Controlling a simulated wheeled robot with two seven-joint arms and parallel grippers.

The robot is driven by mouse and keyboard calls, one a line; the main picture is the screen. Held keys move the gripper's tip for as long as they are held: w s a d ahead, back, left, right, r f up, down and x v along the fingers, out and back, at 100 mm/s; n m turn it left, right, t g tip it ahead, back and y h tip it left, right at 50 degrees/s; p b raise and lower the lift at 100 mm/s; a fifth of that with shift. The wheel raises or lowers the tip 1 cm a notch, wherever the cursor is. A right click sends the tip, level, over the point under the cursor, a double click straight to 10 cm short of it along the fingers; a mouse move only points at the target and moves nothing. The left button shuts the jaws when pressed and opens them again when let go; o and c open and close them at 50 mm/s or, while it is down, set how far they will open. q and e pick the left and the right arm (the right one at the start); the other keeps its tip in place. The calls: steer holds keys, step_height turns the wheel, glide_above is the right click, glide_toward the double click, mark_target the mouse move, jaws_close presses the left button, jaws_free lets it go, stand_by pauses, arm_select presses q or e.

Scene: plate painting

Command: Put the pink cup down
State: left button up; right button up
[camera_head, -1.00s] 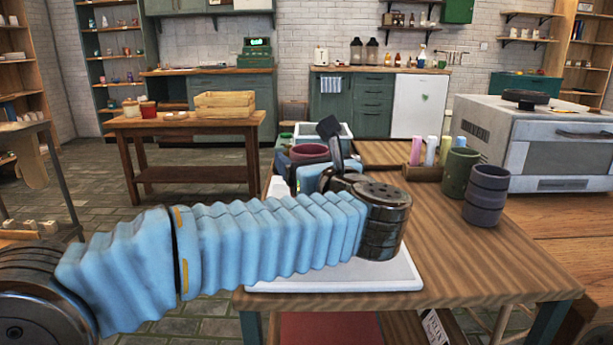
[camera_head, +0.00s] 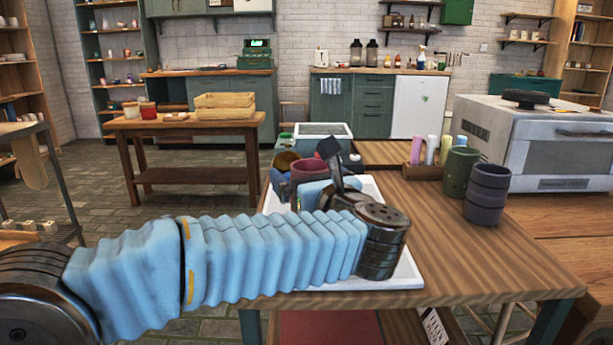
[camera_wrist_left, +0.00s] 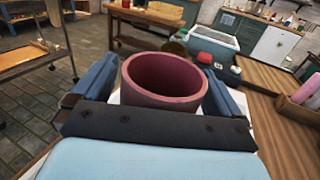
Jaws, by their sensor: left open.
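The pink cup (camera_head: 308,171) is upright over the far left part of the white tray (camera_head: 408,272) in the head view. In the left wrist view the pink cup (camera_wrist_left: 163,80) stands between the two blue fingers of my left gripper (camera_wrist_left: 160,92), one on each side. The fingers are spread open, and a gap shows beside the cup's right wall. The cup's base is hidden, so its contact with the tray cannot be seen. In the head view my left gripper (camera_head: 312,172) is partly hidden by its own wrist. My right gripper is not in view.
A yellow-brown cup (camera_head: 286,160) is just behind the pink cup. A green cup (camera_head: 460,172) and a dark purple cup (camera_head: 487,195) stand at the table's right, near the oven (camera_head: 545,145). Pastel bottles (camera_head: 430,150) sit in a wooden holder. The table's middle right is clear.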

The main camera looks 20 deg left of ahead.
arm_select(q)
steer(key=shift+r, duration=0.25)
steer(key=b+v, duration=0.1)
steer(key=v, duration=1.1)
steer(key=shift+b, duration=0.35)
